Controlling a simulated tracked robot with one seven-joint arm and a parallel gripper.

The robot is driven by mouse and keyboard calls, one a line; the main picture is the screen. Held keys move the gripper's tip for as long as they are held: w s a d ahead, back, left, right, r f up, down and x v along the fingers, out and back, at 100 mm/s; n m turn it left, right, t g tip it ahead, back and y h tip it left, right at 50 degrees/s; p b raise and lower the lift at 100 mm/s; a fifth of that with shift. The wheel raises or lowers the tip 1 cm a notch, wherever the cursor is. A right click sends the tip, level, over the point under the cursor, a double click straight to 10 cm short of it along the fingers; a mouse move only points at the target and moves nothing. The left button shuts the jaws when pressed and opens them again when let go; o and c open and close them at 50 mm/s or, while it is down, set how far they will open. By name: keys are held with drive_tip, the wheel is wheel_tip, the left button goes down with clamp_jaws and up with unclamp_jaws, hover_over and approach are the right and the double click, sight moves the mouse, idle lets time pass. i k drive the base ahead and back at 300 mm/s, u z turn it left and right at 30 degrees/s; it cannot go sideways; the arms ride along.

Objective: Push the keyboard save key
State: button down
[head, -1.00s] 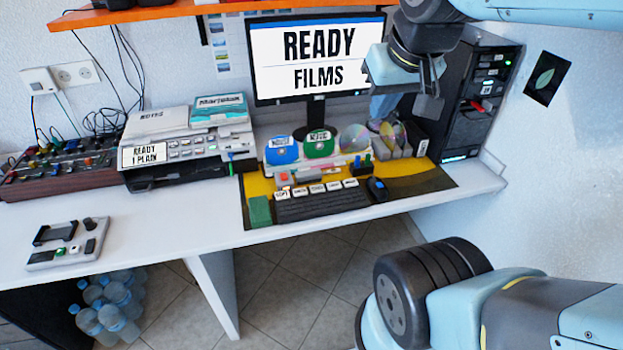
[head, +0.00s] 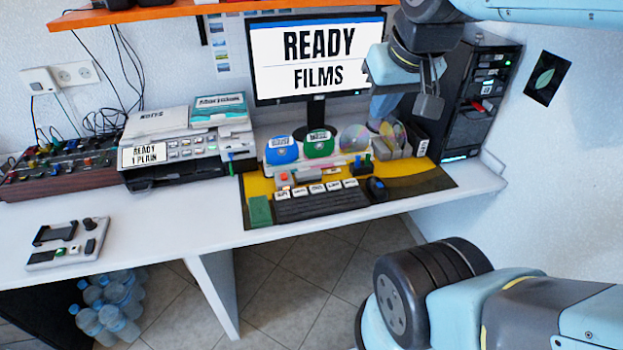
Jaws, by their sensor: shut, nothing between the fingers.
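The black keyboard (head: 322,204) lies at the front of the desk on a yellow and dark mat. A row of white labelled keys (head: 316,188) runs along its back edge. The labels are too small to read, so I cannot tell which one is the save key. My gripper (head: 428,104) hangs in front of the dark computer tower, to the right of the monitor. It is well above and behind the keyboard, apart from it. Its fingers are shut and empty. The monitor (head: 318,62) reads "READY FILMS".
Blue and green labelled items (head: 300,147) and discs (head: 392,135) stand behind. The printer (head: 188,152) and a control box (head: 68,243) are at left. The tower (head: 482,100) stands at right.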

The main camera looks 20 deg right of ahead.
sight(319, 188)
drive_tip(key=z, duration=1.5)
drive_tip(key=k, duration=1.7)
drive_tip(key=u, duration=0.9)
drive_tip(key=i, duration=1)
